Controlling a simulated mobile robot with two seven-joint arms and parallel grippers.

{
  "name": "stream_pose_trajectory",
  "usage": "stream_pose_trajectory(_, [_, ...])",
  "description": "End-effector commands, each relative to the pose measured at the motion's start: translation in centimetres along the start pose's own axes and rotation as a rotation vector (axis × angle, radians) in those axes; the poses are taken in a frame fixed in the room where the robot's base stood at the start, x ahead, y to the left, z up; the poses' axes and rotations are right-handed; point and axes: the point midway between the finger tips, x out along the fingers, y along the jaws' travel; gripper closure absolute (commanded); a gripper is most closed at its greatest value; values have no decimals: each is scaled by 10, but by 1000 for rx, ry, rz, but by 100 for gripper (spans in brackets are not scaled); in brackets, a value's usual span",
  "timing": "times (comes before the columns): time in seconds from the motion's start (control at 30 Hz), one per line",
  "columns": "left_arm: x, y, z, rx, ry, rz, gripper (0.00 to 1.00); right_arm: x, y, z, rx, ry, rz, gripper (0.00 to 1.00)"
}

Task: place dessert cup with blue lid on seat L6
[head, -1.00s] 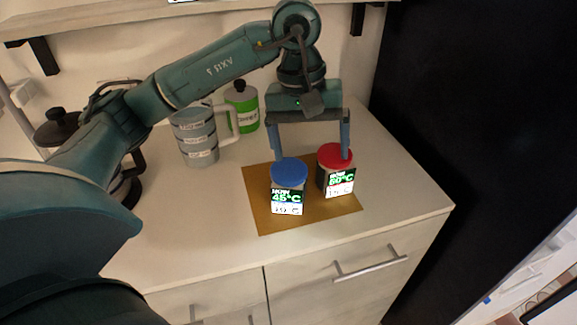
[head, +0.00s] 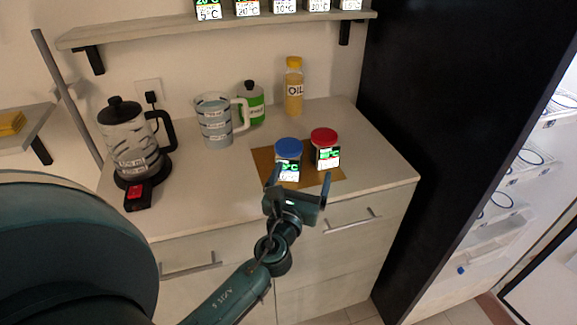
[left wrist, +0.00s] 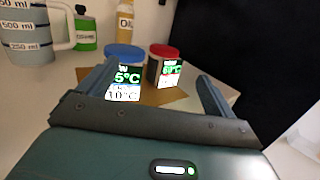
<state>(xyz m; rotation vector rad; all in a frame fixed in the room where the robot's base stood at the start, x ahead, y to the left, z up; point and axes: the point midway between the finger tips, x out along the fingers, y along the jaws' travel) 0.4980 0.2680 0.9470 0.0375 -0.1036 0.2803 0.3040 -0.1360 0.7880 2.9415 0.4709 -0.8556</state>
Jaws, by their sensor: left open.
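The dessert cup with blue lid (head: 289,147) stands upright on a brown mat (head: 263,158) on the counter. A similar cup with red lid (head: 325,140) stands on the mat to its right. My left gripper (head: 299,180) is open and empty in front of the two cups. In the left wrist view, the blue-lidded cup (left wrist: 124,70) is ahead behind the left finger, and the red-lidded cup (left wrist: 164,66) is ahead between the fingers. The left finger hides part of the blue-lidded cup. I cannot make out seat L6. My right gripper is not in view.
A measuring jug (head: 214,125), a green bottle (head: 252,103) and an oil bottle (head: 294,88) stand behind the mat. A kettle (head: 130,140) stands at the left. A shelf (head: 200,32) above holds several labelled cups. A black panel (head: 440,100) bounds the right side.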

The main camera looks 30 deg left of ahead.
Motion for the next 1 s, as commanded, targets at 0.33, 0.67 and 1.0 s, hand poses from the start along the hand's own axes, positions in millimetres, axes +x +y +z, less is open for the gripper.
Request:
stream_pose_trajectory(0.33, [-1, 50, -36, -12, 106, 197, 9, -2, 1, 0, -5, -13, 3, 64])
stream_pose_trajectory(0.67, [49, 58, -42, -12, 107, 193, 9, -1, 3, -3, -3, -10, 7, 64])
stream_pose_trajectory(1.0, [88, 57, -39, -13, 106, 192, 9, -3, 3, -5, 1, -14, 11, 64])
